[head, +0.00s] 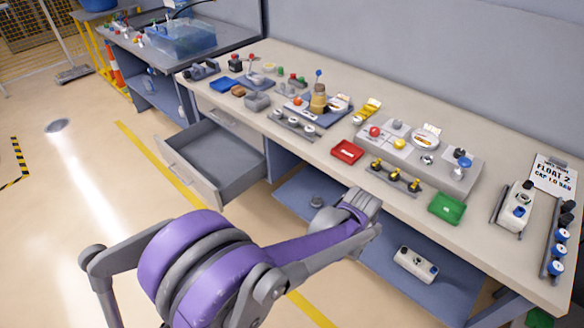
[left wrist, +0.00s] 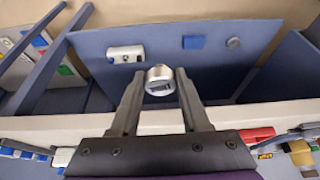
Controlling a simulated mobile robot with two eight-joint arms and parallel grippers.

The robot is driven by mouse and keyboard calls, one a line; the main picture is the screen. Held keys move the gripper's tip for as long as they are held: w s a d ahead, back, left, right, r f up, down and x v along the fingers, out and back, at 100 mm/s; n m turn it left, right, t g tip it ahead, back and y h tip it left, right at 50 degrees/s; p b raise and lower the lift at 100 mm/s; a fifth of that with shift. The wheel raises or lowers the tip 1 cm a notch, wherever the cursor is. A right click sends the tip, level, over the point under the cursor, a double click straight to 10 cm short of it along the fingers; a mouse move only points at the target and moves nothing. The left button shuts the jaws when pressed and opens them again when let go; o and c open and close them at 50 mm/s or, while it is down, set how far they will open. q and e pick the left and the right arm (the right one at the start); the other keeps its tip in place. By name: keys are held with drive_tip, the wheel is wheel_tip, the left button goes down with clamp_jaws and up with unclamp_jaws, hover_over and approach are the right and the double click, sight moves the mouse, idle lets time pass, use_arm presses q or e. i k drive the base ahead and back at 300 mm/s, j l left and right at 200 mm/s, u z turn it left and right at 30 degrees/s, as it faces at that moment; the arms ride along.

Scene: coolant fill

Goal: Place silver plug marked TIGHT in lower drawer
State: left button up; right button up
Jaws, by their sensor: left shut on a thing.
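A silver plug (left wrist: 160,80) sits between the fingertips of my left gripper (left wrist: 158,92) in the left wrist view. A dark mark shows on its face, but I cannot read it. In the head view my left gripper (head: 367,205) is in front of the bench's front edge, above the lower shelf; the plug is not clearly visible there. The open drawer (head: 210,165) is pulled out under the bench's left part, left of the gripper, and looks empty. A closed drawer front (head: 236,122) is above it. My right gripper is not in view.
The bench top (head: 300,165) is crowded with a red tray (head: 347,151), a green tray (head: 446,208) and small fittings. The lower shelf (head: 370,255) holds a white device (head: 415,264) and a round grey piece (head: 316,201). Floor left of the drawer is clear.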

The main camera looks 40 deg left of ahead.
sight(218, 179)
drive_tip(key=j+z, duration=0.1)
drive_tip(key=j, duration=1.35)
drive_tip(key=j+z, duration=0.15)
drive_tip(key=j, duration=0.55)
drive_tip(key=j+z, duration=0.1)
drive_tip(key=j, duration=0.6)
drive_tip(key=k+j+z, duration=0.1)
drive_tip(key=j, duration=0.6)
drive_tip(key=k+j, duration=0.15)
drive_tip(key=j, duration=0.55)
drive_tip(key=i+z, duration=0.05)
